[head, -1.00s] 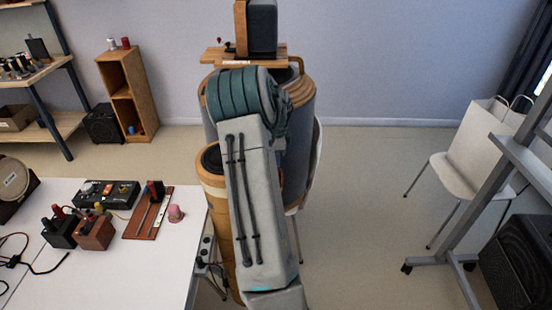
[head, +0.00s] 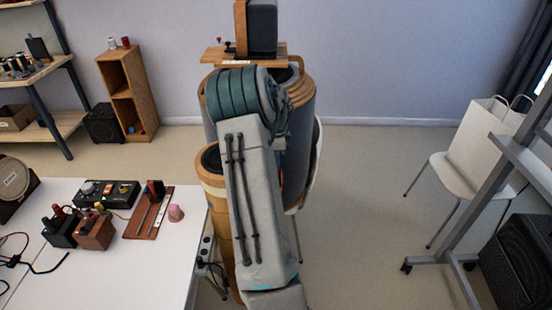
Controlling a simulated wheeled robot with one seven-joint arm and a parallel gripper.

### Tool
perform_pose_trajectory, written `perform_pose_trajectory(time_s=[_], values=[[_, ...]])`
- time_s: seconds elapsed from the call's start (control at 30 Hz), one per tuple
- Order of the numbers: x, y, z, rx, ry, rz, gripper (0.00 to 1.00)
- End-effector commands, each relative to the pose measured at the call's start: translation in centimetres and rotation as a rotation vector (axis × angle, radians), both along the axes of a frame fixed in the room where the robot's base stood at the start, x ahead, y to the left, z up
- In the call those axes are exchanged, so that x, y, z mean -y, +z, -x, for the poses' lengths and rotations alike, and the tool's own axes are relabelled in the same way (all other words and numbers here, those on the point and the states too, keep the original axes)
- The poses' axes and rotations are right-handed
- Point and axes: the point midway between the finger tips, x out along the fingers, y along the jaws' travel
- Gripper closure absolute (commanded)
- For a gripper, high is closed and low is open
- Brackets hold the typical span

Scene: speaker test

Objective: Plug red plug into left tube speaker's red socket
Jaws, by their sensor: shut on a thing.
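A wooden tube speaker (head: 216,202) with a dark round top opening stands just right of the table, partly behind my arm. A larger rounded wood-and-grey cabinet (head: 302,125) stands behind my arm. A small plate with dark round fittings (head: 206,250) shows at the table's right edge beside the tube, with thin cables below it. I cannot make out a red socket or the red plug. My arm reaches up the middle of the head view and covers much of the tube. My gripper is hidden behind the arm.
A white chair (head: 465,178) and grey stand are at right. Floor between is clear.

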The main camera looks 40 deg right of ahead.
Motion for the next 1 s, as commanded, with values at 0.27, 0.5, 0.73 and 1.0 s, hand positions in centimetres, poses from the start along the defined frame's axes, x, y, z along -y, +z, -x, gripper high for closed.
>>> perform_pose_trajectory(time_s=[0.27,0.5,0.73,1.0], values=[[0.0,-0.5,0.0,0.000,0.000,0.000,1.00],[0.0,-1.0,0.0,0.000,0.000,0.000,1.00],[0.0,-1.4,0.0,-0.001,0.000,-0.001,1.00],[0.0,-1.8,0.0,-0.001,0.000,-0.001,0.69]])
